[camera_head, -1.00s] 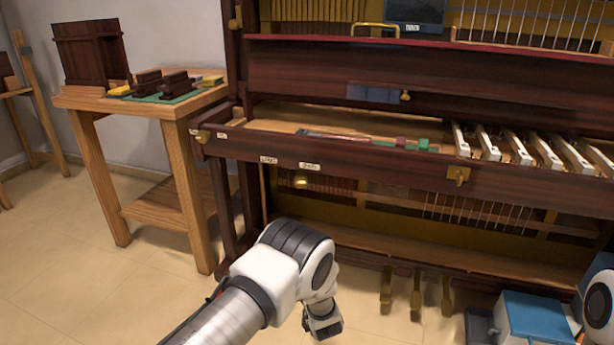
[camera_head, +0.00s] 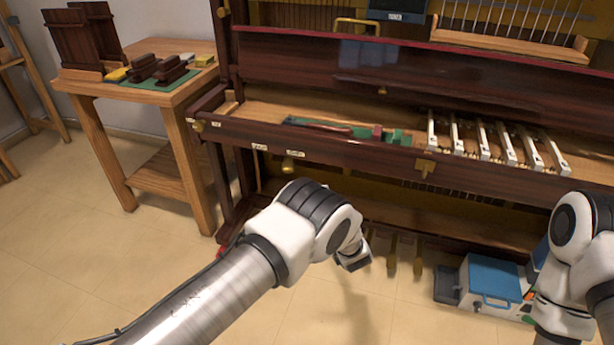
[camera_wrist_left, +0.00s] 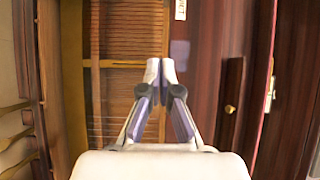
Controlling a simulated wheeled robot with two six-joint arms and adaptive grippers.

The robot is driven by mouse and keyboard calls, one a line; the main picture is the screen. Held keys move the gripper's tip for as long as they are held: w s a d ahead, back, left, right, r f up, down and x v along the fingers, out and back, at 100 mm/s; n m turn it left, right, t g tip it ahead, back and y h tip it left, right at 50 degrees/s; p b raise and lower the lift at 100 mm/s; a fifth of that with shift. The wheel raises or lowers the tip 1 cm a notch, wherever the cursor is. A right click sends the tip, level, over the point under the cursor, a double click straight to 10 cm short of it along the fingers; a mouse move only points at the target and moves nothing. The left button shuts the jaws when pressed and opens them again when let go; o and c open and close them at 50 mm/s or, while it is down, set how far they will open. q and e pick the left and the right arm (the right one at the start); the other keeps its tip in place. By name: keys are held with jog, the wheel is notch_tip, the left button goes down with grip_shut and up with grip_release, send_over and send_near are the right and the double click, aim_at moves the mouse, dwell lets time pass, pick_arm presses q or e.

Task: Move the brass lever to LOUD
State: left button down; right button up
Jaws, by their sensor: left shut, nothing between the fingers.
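The brass lever (camera_head: 288,164) appears as a small brass knob under the front rail of the piano, below two small white labels. It is close under the right-hand label (camera_head: 296,153); the lettering is too small to read. My left gripper (camera_wrist_left: 160,68) is shut and empty in the left wrist view, with slatted wood and dark red panels beyond it. In the head view the left hand is partly hidden by my arm, lower than the lever and to its right, apart from it. My right arm shows at the right edge, but its gripper is out of view.
The piano's open front (camera_head: 330,143) holds several white keys (camera_head: 482,140) at the right. A wooden table (camera_head: 180,88) with tools stands left. Brass pedals (camera_head: 392,258) and a blue box (camera_head: 492,280) are low in front. Floor is clear at the left.

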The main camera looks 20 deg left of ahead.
pick_arm(q)
jog(key=w+a+b, duration=0.7)
jog(key=a+b, duration=0.1)
jog(key=a, duration=0.1)
jog(key=shift+b, duration=0.3)
jog(key=shift+a, duration=0.15)
